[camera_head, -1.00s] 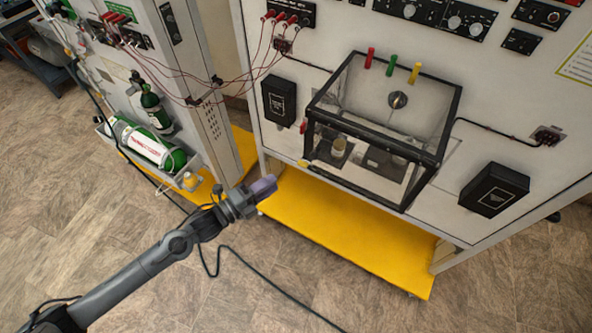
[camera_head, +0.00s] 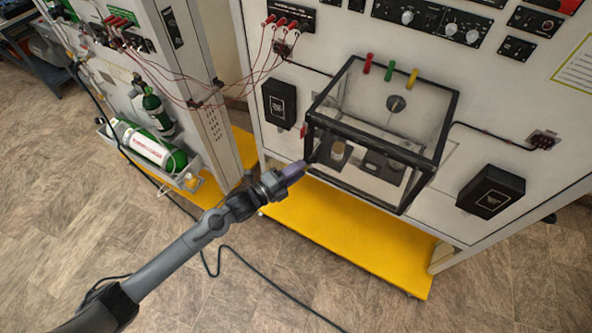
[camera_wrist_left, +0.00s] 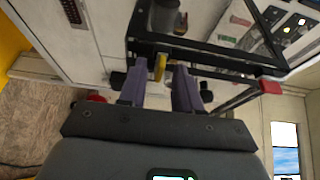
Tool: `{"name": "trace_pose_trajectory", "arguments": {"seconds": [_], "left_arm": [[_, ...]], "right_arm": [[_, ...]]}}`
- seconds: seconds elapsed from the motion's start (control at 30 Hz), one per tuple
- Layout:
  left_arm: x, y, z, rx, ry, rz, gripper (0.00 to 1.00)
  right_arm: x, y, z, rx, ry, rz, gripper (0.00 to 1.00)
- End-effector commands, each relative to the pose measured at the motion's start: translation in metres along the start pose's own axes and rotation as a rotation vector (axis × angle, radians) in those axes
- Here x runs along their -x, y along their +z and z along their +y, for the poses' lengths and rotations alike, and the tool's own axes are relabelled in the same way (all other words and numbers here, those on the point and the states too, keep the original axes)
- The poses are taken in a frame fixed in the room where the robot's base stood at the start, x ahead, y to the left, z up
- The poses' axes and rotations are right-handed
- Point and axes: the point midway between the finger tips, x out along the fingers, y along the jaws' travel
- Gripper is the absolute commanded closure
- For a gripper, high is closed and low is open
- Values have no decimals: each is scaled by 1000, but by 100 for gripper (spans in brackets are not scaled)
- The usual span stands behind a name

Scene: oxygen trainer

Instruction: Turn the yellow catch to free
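The yellow catch (camera_wrist_left: 160,67) shows in the left wrist view as a small upright yellow piece on the black frame of the clear box (camera_wrist_left: 205,57). My left gripper (camera_wrist_left: 158,76) has its two purple fingers apart, with the catch seen between their tips. I cannot tell whether either finger touches it. In the head view the left gripper (camera_head: 298,167) is at the lower left front corner of the box (camera_head: 375,133) and hides the catch. My right gripper is not in view.
Red (camera_head: 368,63), green (camera_head: 389,70) and yellow (camera_head: 412,78) tabs stand along the box's top back edge. Black boxes flank it at left (camera_head: 279,103) and right (camera_head: 491,191). A yellow base shelf (camera_head: 345,235) lies below. The floor in front is mostly clear.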

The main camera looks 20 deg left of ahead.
Motion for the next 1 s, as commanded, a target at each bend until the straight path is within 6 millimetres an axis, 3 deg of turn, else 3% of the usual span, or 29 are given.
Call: {"name": "trace_pose_trajectory", "arguments": {"seconds": [0.1,0.3,0.67,1.0], "left_arm": [[0,0,0,0,0,0,69],[0,0,0,0,0,0,99],[0,0,1,11,-5,-1,100],[1,0,4,153,-65,-2,100]], "right_arm": [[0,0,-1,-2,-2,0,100],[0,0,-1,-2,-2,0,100],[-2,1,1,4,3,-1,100],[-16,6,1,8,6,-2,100]]}}
